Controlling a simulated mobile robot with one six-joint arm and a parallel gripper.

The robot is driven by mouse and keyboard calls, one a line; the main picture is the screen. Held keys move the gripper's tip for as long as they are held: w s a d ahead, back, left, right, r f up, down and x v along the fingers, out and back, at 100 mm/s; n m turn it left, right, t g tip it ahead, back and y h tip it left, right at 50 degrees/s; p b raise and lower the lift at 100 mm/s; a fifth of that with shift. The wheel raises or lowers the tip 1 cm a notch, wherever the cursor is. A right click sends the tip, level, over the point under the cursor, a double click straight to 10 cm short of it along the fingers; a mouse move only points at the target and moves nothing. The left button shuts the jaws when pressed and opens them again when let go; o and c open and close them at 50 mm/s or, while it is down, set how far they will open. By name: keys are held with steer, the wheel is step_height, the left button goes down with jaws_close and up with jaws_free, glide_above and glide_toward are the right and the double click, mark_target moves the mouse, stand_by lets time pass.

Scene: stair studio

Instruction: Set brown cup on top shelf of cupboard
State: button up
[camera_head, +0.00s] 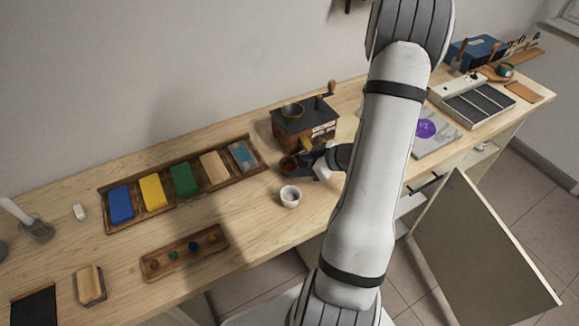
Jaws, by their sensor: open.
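A small reddish-brown cup (288,163) stands on the wooden worktop, just in front of the coffee grinder. My gripper (301,169) is open at the right side of this cup, very close to it. I cannot tell whether the fingers touch it or reach around it. The cupboard is under the right part of the worktop, and its pale door (487,250) hangs wide open. My arm hides much of the cupboard, and its top shelf cannot be made out clearly.
A white cup (290,196) stands just in front of my gripper. A tray of coloured blocks (107,199) and a smaller wooden tray (185,269) lie left. The open door takes up floor room at right.

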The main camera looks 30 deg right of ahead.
mark_target(282, 165)
steer(key=x, duration=0.2)
steer(key=p+x, duration=0.1)
steer(key=x, duration=0.1)
steer(key=shift+w+a+r, duration=0.15)
steer(key=shift+w+a, duration=0.15)
steer(key=shift+w, duration=0.15)
steer(key=shift+w+a+f, duration=0.15)
steer(key=shift+w+f, duration=0.15)
steer(key=c, duration=0.7)
steer(key=shift+r, duration=0.15)
